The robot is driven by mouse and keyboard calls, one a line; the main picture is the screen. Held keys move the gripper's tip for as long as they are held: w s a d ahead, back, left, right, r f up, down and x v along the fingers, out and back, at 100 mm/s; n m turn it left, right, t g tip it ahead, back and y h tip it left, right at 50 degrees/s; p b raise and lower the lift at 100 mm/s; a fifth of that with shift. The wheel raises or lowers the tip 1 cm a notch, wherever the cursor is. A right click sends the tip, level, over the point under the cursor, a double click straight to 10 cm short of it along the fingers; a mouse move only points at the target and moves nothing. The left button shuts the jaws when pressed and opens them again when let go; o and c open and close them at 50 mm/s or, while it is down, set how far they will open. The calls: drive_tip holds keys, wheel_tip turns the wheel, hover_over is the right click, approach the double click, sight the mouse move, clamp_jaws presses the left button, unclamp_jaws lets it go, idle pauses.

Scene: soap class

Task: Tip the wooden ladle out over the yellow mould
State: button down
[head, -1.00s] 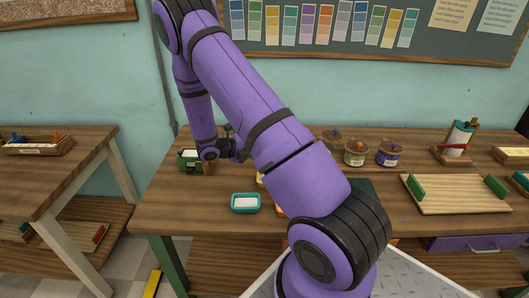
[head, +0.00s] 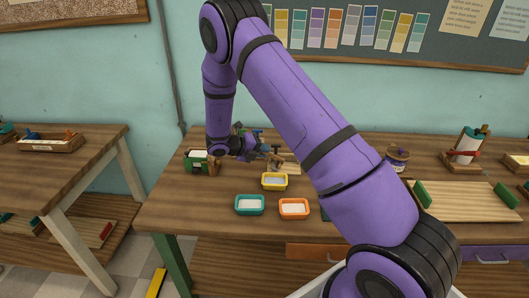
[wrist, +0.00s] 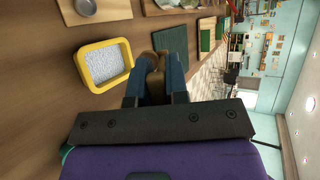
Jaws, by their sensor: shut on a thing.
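My gripper (head: 258,153) is shut on the wooden ladle (head: 276,160), above the table and just behind the yellow mould (head: 274,185). In the wrist view, the ladle's brown wood (wrist: 153,78) shows between the dark blue fingers (wrist: 158,88). The ladle's bowl is mostly hidden, so I cannot tell its tilt or contents. The yellow mould (wrist: 126,50) is a rounded rectangular tray, left of the fingers in the wrist view. Its inside is pale, speckled grey; I cannot tell if this is a filling or its floor.
A teal mould (head: 250,212) and an orange mould (head: 294,216), both pale inside, stand in front of the yellow one. A green container (head: 196,168) stands at the left. A purple-labelled jar (head: 397,161) and a wooden board (head: 465,205) are at the right.

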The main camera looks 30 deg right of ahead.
drive_tip(key=s+d+t+y, duration=0.1)
drive_tip(key=y, duration=0.1)
drive_tip(key=d+r+m+t+y, duration=0.1)
drive_tip(key=y, duration=0.1)
drive_tip(key=s+d+y, duration=0.1)
drive_tip(key=d+y, duration=0.1)
drive_tip(key=shift+s+d+r+m+t, duration=0.1)
drive_tip(key=shift+s+r+m+t, duration=0.2)
drive_tip(key=shift+t, duration=0.1)
drive_tip(key=shift+s+d+t+y, duration=0.3)
drive_tip(key=shift+d+y, duration=0.15)
drive_tip(key=shift+y, duration=0.15)
drive_tip(key=shift+s+d+f+m+t+y, duration=0.2)
drive_tip(key=shift+d+t+y, duration=0.15)
drive_tip(key=shift+y, duration=0.15)
drive_tip(key=shift+s+d+f+m+t+y, duration=0.1)
drive_tip(key=shift+s+d+m+t+y, duration=0.2)
drive_tip(key=shift+y, duration=0.2)
drive_tip(key=shift+d+f+y, duration=0.2)
drive_tip(key=shift+f+y, duration=0.1)
drive_tip(key=shift+s+d+t, duration=0.15)
drive_tip(key=shift+d+t, duration=0.05)
drive_tip(key=shift+t, duration=0.05)
drive_tip(key=shift+r+y, duration=0.1)
drive_tip(key=shift+y, duration=0.2)
